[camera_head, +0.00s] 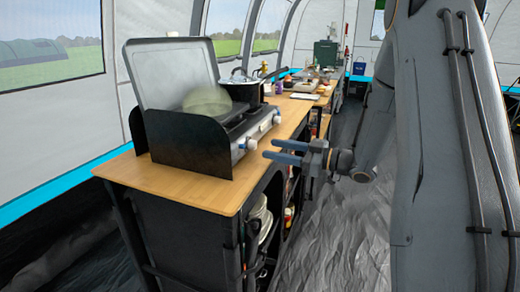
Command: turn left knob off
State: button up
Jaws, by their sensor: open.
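A camping stove (187,142) with a raised lid and dark side panels stands on the near end of the wooden counter. Its front face carries two light knobs. The left knob (251,144) is the nearer one, and the other knob (277,119) is farther along. The left knob's turn angle is too small to read. My gripper (268,149) is open and empty, its two blue-grey fingers pointing left at the stove front. The fingertips appear close to the left knob; I cannot tell whether they touch it.
A pale green translucent dome (207,102) shows over the stove's near side. A pot (241,86) stands on the far side. The wooden counter (180,181) runs back with several small items on it. Plates (262,215) sit on shelves below. Open floor (335,240) lies right of the counter.

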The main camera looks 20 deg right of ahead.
aim_at(256, 146)
jog(key=x, duration=0.6)
jog(key=shift+d, duration=0.1)
jog(key=shift+c, duration=0.2)
jog(key=shift+s, duration=0.1)
jog(key=c, duration=1)
